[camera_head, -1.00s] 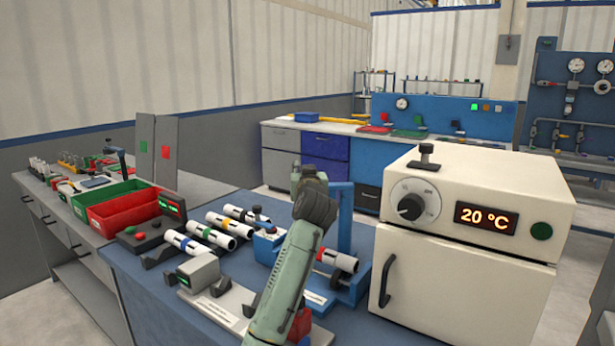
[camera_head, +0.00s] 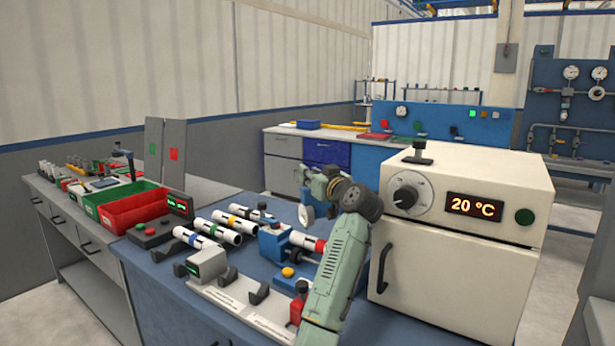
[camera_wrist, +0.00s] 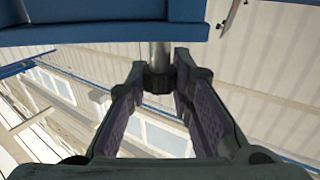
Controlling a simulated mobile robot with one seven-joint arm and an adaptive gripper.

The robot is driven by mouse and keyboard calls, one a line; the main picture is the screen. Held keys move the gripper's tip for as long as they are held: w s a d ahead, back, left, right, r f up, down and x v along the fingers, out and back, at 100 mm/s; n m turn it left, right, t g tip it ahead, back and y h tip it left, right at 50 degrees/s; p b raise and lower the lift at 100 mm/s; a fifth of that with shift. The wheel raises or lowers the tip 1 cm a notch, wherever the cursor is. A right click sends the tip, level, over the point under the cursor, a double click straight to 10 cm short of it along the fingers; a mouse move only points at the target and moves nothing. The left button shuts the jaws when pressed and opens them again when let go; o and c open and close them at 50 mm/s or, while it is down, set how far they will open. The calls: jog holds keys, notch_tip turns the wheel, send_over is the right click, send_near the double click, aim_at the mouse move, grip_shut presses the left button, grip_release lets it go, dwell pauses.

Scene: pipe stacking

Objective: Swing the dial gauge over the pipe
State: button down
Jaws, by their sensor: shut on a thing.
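In the wrist view, my gripper (camera_wrist: 158,92) is shut around a dark collar (camera_wrist: 157,76) at the end of a grey rod (camera_wrist: 158,54). A blue beam (camera_wrist: 105,30) crosses above the fingers. In the head view, my gripper (camera_head: 316,180) is above the workbench, mostly masked by my wrist. A pale round disc (camera_head: 306,215), apparently the dial gauge, hangs just below it. The white pipe with a red band (camera_head: 303,240) lies in a blue fixture (camera_head: 271,243) under the disc. I cannot tell whether the disc is directly over it.
Several banded pipes (camera_head: 214,231) lie left of the fixture. A grey box with a green display (camera_head: 207,262) stands in front. A white oven (camera_head: 465,195) stands close on the right. Red (camera_head: 133,211) and green (camera_head: 110,203) bins are at left.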

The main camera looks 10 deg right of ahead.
jog(key=shift+s+d+r, duration=0.1)
jog(key=shift+s, duration=0.05)
jog(key=c, duration=1.4)
grip_release()
jog(key=v, duration=0.7)
jog(key=shift+s, duration=0.25)
jog(key=shift+c, duration=0.2)
